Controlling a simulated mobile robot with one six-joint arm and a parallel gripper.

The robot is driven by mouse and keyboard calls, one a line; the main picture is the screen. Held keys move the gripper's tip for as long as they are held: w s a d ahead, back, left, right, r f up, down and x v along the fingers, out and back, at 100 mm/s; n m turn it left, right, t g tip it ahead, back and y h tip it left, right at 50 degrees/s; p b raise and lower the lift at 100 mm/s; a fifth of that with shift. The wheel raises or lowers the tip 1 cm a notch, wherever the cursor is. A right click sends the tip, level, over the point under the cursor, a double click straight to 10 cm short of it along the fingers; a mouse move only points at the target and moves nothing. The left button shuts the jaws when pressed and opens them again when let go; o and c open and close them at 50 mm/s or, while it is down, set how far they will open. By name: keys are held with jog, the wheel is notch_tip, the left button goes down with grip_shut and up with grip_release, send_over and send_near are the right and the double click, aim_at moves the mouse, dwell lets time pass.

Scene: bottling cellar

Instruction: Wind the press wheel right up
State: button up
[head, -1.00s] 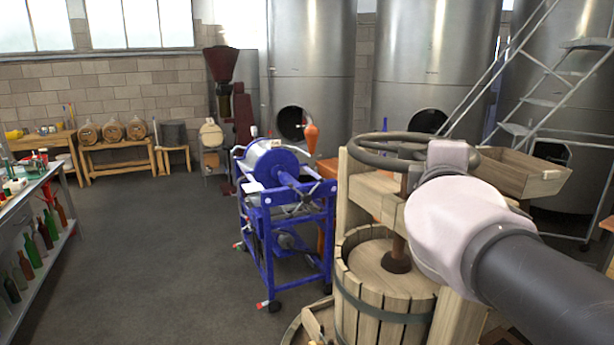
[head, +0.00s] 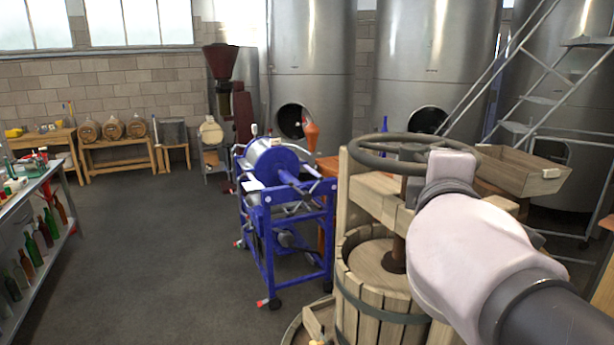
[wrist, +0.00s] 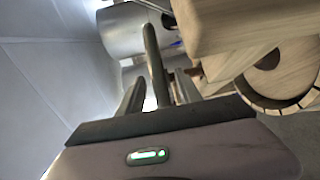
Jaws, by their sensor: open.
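The press wheel (head: 372,161) is a dark ring lying flat on top of the wooden basket press. Its screw (head: 399,248) runs down to the round wooden pressing plate (head: 375,268) in the slatted basket (head: 375,312). My pale wrist covers the right part of the wheel in the head view, and my fingers are hidden there. In the wrist view my gripper (wrist: 160,88) is open. A dark, slightly curved bar of the wheel (wrist: 151,55) appears between its two fingers, with visible gaps. I cannot tell whether it touches either finger.
The press's wooden crossbeam (head: 375,197) is close under the wheel. A wooden crate (head: 520,172) stands behind my wrist. A blue-framed machine (head: 285,225) stands to the left. Steel tanks (head: 310,60) line the back.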

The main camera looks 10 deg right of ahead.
jog(key=f+p+v, duration=0.1)
jog(key=p+v, duration=0.1)
jog(key=v, duration=1.1)
jog(key=shift+s+r, duration=0.15)
jog(key=shift+r, duration=0.3)
jog(key=shift+a, duration=0.1)
jog(key=shift+c, duration=0.5)
jog(key=w+r+m+g+p, duration=0.1)
jog(key=r+p, duration=0.1)
jog(key=p, duration=0.2)
jog(key=w+r+m+g+p, duration=0.1)
jog(key=r+m+p, duration=0.1)
jog(key=r+p, duration=0.1)
jog(key=w+r+m+g+p, duration=0.1)
jog(key=w+r+p, duration=0.1)
jog(key=p, duration=0.3)
jog(key=shift+d+r+g+p, duration=0.2)
jog(key=shift+r+g+p, duration=0.1)
jog(key=shift+r+g, duration=0.1)
grip_shut()
jog(key=w+r+m+g+y+p, duration=0.25)
jog(key=w+m+g+p, duration=0.65)
jog(key=p, duration=0.9)
jog(key=w+d+f+m+t, duration=0.1)
jog(key=w+d+f, duration=0.1)
jog(key=f, duration=0.6)
jog(key=shift+d+f+m, duration=0.15)
jog(key=shift+d+m, duration=0.25)
jog(key=shift+d, duration=0.45)
